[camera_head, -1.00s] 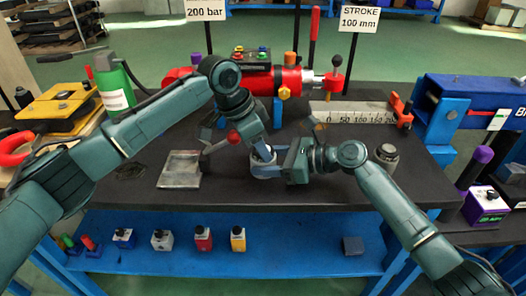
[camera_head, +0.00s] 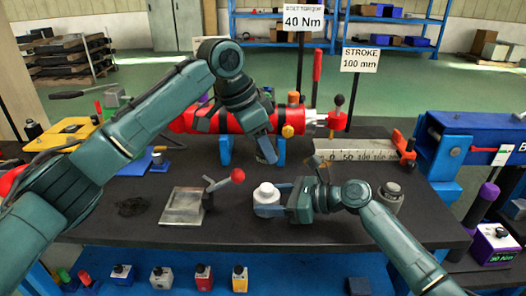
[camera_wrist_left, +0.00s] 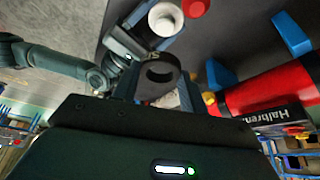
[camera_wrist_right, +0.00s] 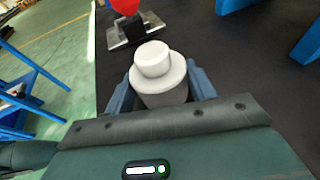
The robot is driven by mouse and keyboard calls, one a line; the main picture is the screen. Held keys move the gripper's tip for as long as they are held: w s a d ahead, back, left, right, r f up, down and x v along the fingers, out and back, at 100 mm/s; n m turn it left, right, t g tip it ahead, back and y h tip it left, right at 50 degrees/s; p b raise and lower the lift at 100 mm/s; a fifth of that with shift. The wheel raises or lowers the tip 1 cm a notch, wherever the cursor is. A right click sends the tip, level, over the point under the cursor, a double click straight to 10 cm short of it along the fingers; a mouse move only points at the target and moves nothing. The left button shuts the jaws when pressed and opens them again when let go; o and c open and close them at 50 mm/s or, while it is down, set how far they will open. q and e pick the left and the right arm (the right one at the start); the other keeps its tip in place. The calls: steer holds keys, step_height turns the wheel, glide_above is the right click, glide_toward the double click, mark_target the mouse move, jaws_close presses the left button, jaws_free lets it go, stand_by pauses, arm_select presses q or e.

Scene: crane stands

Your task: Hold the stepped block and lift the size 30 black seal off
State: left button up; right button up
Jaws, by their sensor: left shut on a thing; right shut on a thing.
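The white stepped block (camera_head: 266,193) stands upright on the black bench top, its narrower top step bare. My right gripper (camera_head: 268,207) is shut on its lower part; the block (camera_wrist_right: 155,72) also shows between the fingers in the right wrist view. My left gripper (camera_head: 266,150) is raised above and behind the block, apart from it. In the left wrist view it is shut on the black seal (camera_wrist_left: 148,62), a dark ring with a small white marking. The seal is hard to make out in the head view.
A steel plate (camera_head: 182,207) with a red-knobbed lever (camera_head: 237,175) lies left of the block. A red cylinder (camera_head: 210,121) lies behind my left gripper. A stroke scale (camera_head: 372,152) and a grey weight-like piece (camera_head: 389,196) are to the right.

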steer(key=o, duration=1)
